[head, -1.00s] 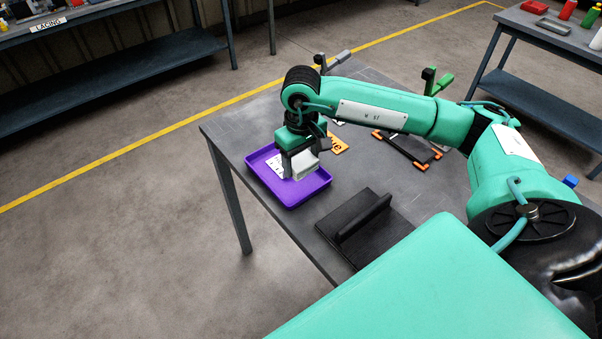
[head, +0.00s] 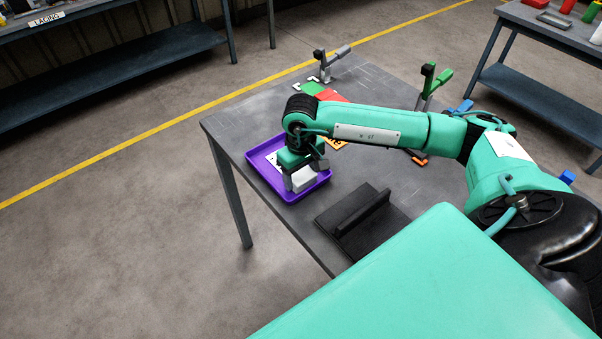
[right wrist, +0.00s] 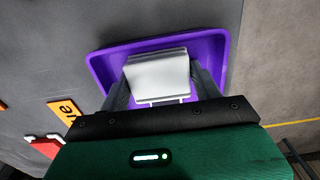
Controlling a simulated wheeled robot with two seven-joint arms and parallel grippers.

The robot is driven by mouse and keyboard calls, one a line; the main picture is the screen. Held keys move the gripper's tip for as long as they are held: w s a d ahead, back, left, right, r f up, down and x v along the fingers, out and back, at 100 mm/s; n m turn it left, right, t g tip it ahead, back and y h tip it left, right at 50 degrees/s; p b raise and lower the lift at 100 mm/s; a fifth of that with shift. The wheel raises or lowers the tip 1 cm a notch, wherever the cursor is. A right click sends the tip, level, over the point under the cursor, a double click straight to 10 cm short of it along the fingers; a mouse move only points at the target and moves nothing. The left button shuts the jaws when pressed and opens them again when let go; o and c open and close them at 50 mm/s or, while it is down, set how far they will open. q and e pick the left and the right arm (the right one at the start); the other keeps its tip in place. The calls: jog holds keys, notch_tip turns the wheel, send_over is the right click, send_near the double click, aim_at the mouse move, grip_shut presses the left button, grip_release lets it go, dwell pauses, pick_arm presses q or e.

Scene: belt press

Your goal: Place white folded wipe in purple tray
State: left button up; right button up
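The white folded wipe (head: 303,181) is a small pale block between the fingers of my right gripper (head: 303,173). In the right wrist view the wipe (right wrist: 158,75) has a finger close along each side, and the right gripper (right wrist: 162,85) is shut on it. The purple tray (head: 291,197) lies at the table's left front edge, and the wipe is over its inside, low down. I cannot tell whether the wipe touches the tray floor. The purple tray (right wrist: 101,72) frames the wipe in the wrist view. My left gripper is not in view.
A black plate with an upright bar (head: 362,213) lies right of the tray. An orange lettered card (head: 335,141), a red piece (head: 331,96) and toggle clamps (head: 330,62) lie behind my arm. A white marked card (head: 275,161) shows inside the tray.

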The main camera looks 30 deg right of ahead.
aim_at(301, 174)
jog(key=o, duration=0.4)
jog(key=shift+c, duration=0.2)
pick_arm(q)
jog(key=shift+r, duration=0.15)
pick_arm(e)
jog(key=shift+r, duration=0.1)
jog(key=shift+r+p, duration=0.2)
jog(key=shift+p, duration=0.1)
notch_tip(301, 174, up, 8)
jog(key=b, duration=0.2)
jog(key=shift+b, duration=0.4)
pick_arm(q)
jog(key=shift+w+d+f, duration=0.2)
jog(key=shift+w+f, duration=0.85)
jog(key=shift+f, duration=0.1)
pick_arm(e)
jog(key=shift+r, duration=1.85)
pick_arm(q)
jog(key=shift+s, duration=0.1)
